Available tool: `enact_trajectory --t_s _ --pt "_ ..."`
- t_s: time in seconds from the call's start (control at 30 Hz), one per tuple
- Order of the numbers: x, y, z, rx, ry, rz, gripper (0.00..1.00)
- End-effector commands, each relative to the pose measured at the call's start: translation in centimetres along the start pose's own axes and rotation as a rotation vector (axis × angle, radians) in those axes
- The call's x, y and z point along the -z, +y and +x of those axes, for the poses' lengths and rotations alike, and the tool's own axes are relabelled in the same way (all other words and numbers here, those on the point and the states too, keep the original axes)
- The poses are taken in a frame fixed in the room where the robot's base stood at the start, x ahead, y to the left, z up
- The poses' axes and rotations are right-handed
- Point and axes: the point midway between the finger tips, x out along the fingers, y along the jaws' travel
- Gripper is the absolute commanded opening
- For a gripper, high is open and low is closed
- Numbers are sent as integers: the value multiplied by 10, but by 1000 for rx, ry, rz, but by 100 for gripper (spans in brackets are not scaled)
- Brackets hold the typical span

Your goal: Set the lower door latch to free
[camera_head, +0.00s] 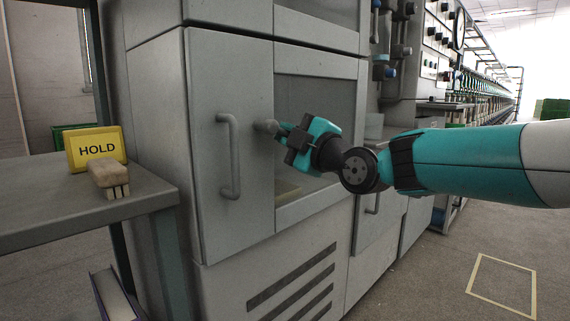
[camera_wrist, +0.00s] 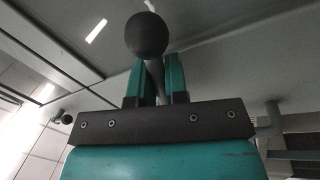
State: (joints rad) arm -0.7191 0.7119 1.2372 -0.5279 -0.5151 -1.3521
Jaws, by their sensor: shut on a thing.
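The door latch is a lever with a round knob (camera_head: 267,126) on the grey cabinet door (camera_head: 215,90), right of the door's bar handle (camera_head: 229,155). My gripper (camera_head: 283,129) reaches in from the right and is shut on the latch lever just behind the knob. In the wrist view, the dark knob (camera_wrist: 147,36) stands out past my fingertips, and the thin lever runs between the two teal fingers (camera_wrist: 156,80). The latch's pivot and any position marks cannot be made out.
A grey table (camera_head: 60,210) at the left holds a yellow HOLD sign (camera_head: 96,148) and a wooden brush (camera_head: 108,179). A windowed panel (camera_head: 315,95) lies behind my gripper. The floor at the right, around a taped outline (camera_head: 503,284), is clear.

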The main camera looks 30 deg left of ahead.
Motion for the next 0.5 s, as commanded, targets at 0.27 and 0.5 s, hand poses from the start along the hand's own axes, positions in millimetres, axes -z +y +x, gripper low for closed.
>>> enact_trajectory --t_s 0.27,0.5 --pt "-1 8 1 -2 36 -194 0" --pt "0 14 2 -1 54 -291 0"
